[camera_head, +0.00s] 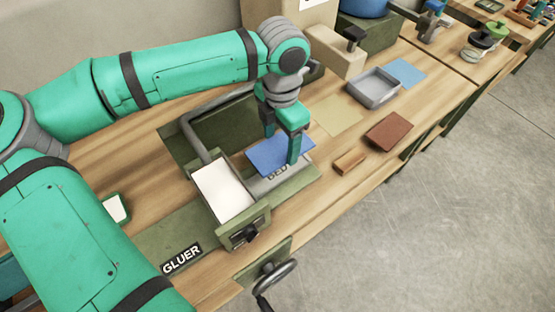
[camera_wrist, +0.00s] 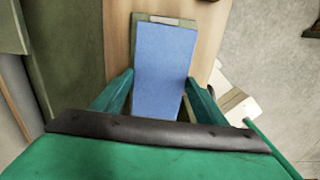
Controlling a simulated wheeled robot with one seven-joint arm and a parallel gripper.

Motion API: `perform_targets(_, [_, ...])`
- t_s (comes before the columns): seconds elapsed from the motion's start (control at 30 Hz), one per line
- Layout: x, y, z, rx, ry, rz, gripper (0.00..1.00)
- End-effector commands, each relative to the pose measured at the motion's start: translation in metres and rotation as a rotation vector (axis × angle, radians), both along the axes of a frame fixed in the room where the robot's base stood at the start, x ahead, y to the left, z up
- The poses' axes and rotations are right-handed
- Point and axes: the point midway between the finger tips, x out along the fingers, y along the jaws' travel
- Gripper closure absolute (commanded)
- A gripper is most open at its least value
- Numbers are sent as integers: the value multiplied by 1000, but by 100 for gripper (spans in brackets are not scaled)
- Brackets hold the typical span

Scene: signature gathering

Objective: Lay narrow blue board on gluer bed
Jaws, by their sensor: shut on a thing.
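I cannot tell whether the board touches the bed.
A white block of sheets (camera_head: 222,190) sits left of the bed. A brown-red block (camera_head: 389,132) and a small wooden block (camera_head: 349,162) lie to the right. A grey tray (camera_head: 374,87), a blue sheet (camera_head: 406,73) and a tan sheet (camera_head: 336,116) lie behind. A hand wheel (camera_head: 275,281) juts from the front.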

Motion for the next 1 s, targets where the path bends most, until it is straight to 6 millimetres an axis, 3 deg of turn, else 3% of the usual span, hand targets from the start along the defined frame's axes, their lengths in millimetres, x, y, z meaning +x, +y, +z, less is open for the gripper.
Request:
perform_targets(0.33, [-1, 9, -56, -1, 2, 17, 56])
perform_targets(0.57, [-1, 5, -71, -1, 0, 11, 56])
perform_targets(0.8, [-1, 5, -100, -1, 0, 10, 56])
perform_targets(1.0, [0, 6, -103, 1, -1, 11, 56])
